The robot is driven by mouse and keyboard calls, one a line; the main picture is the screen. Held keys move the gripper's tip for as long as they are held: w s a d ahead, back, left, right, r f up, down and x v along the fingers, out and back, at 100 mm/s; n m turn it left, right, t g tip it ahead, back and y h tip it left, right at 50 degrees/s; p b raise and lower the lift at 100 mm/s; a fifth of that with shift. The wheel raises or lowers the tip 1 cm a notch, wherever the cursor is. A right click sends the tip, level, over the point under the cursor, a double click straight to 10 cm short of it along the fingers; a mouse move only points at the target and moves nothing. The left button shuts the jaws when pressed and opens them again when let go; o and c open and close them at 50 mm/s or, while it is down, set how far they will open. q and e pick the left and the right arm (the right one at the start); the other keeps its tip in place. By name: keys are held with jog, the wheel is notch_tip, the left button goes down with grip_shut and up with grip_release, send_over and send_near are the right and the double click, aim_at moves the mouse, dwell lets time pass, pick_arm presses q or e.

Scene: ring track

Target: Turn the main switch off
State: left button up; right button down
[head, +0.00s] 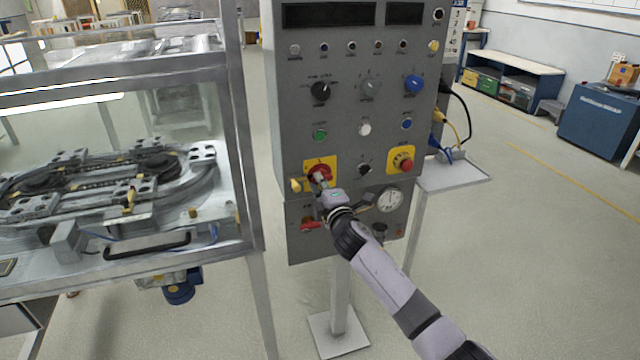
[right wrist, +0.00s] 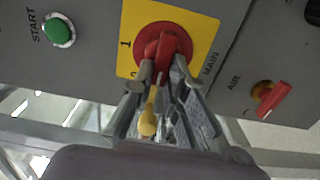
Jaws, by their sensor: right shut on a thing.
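The main switch (head: 319,172) is a red rotary knob on a yellow plate, low on the left of the grey control panel (head: 290,130). In the right wrist view the red main switch (right wrist: 163,46) sits beside the marks "1" and "0" and the word MAIN. My right gripper (head: 321,182) is at the switch, and in the right wrist view its fingers (right wrist: 162,78) are shut on the red handle from both sides. A yellow piece (right wrist: 149,118) hangs below the handle. My left gripper is not in view.
A green START button (right wrist: 58,31) and a red AIR handle (right wrist: 271,97) flank the switch. A red emergency button (head: 402,162) and a gauge (head: 390,200) are to the right. A framed ring track machine (head: 180,240) stands left.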

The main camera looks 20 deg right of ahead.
dwell(0.4)
jog(key=c, duration=1.6)
grip_release()
jog(key=shift+s, duration=0.1)
jog(key=s, duration=1.1)
jog(key=shift+s+d, duration=0.2)
jog(key=shift+s, duration=0.2)
